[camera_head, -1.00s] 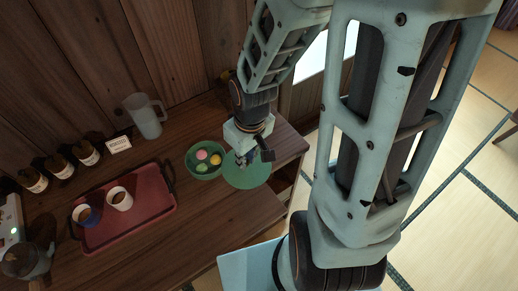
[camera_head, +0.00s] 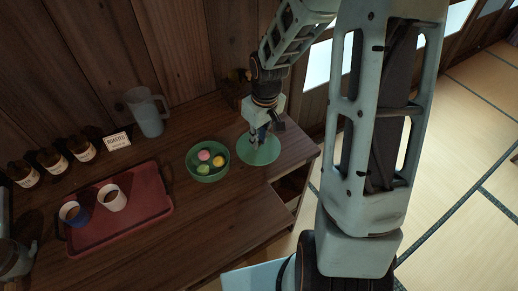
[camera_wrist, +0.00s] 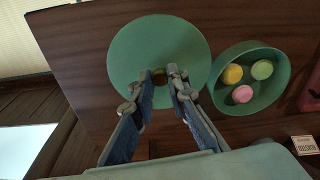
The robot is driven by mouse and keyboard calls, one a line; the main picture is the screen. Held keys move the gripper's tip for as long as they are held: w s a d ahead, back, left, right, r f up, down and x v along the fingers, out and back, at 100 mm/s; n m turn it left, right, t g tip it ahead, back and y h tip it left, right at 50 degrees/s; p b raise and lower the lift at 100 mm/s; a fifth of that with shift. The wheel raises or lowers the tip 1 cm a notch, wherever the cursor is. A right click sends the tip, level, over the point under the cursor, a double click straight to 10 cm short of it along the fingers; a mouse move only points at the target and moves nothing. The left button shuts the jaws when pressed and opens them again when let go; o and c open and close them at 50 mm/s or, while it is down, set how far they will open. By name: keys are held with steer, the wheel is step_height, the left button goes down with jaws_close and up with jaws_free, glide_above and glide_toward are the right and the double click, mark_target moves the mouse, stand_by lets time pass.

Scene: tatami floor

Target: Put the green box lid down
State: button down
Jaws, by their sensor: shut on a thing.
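The green box lid (camera_head: 258,155) is a flat round disc just right of the green box in the head view. It also shows in the wrist view (camera_wrist: 135,45). My gripper (camera_head: 261,141) is above the lid's middle, pointing down. In the wrist view my gripper (camera_wrist: 160,84) is shut on the lid's small knob, which is partly hidden between the fingertips. The lid looks level and low over the table; I cannot tell if it touches the wood. The round green box (camera_head: 208,174) stands open with pink, yellow and green sweets inside.
The wooden table (camera_head: 215,215) has free room in front of the box. A red tray (camera_head: 150,205) with two cups is at left. A clear pitcher (camera_head: 147,112), a small sign (camera_head: 117,142) and several bottles (camera_head: 52,164) stand along the wall. The table's right edge is near the lid.

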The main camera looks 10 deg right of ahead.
mark_target(260, 141)
steer(key=f+b, duration=0.2)
steer(key=f, duration=0.1)
steer(key=shift+w+d+f+b, duration=0.15)
steer(key=shift+w+f+b, duration=0.1)
steer(key=shift+w+b, duration=0.15)
steer(key=shift+f, duration=0.25)
steer(key=shift+f+b, duration=0.2)
steer(key=shift+b, duration=0.15)
steer(key=c, duration=1.9)
jaws_free()
steer(key=shift+r, duration=0.15)
steer(key=r, duration=0.4)
steer(key=s+r+p, duration=0.1)
steer(key=r, duration=0.3)
steer(key=r+p, duration=0.1)
steer(key=r, duration=0.3)
steer(key=shift+s+d, duration=0.15)
steer(key=shift+d, duration=0.15)
